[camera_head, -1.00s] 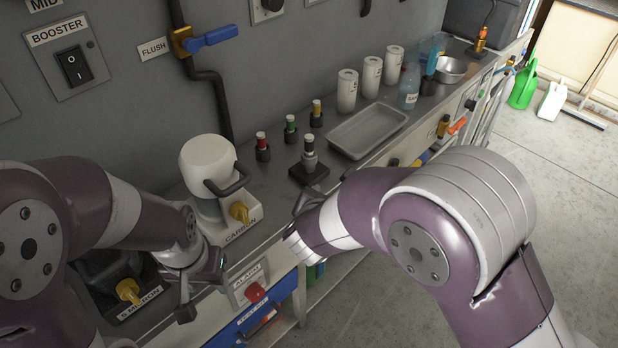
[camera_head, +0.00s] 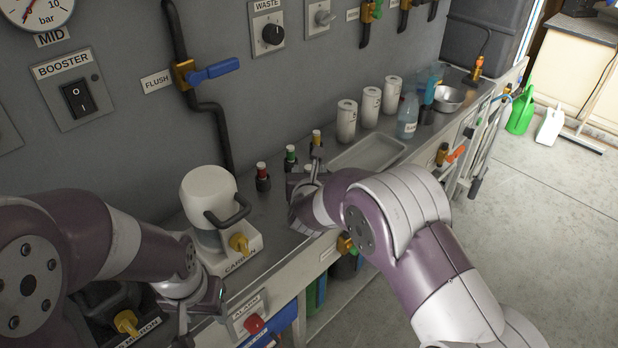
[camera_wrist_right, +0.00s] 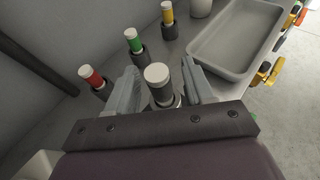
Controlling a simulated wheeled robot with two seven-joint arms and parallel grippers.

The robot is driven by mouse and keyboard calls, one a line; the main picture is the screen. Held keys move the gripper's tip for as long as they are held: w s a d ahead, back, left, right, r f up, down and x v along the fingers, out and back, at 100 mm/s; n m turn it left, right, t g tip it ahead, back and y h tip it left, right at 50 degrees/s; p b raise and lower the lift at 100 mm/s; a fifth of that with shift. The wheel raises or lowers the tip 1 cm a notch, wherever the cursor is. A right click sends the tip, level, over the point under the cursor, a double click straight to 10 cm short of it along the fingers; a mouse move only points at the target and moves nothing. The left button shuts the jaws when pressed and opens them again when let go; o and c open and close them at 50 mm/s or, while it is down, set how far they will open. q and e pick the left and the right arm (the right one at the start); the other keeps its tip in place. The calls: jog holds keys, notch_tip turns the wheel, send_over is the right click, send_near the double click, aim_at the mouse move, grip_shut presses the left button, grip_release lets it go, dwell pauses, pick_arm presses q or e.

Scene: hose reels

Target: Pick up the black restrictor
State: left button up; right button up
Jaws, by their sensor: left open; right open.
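The black restrictor (camera_wrist_right: 161,88), a dark upright cylinder with a pale top, stands between the two spread fingers of my right gripper (camera_wrist_right: 160,76) in the right wrist view. In the head view my right gripper (camera_head: 306,182) is over its stand and hides most of it. The right fingers are open, one on each side; contact is not clear. Red (camera_wrist_right: 92,76), green (camera_wrist_right: 133,41) and yellow (camera_wrist_right: 168,13) restrictors stand in dark holders behind it. My left gripper (camera_head: 205,312) is open and low over the bench's front edge, far from the restrictor.
A grey tray (camera_head: 371,150) lies just right of my right gripper. White canisters (camera_head: 347,121) and a bottle (camera_head: 407,117) stand behind it. The white carbon filter housing (camera_head: 209,194) stands between my arms. A black pipe (camera_head: 222,140) runs down the wall.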

grip_shut()
jog(key=shift+r, duration=0.15)
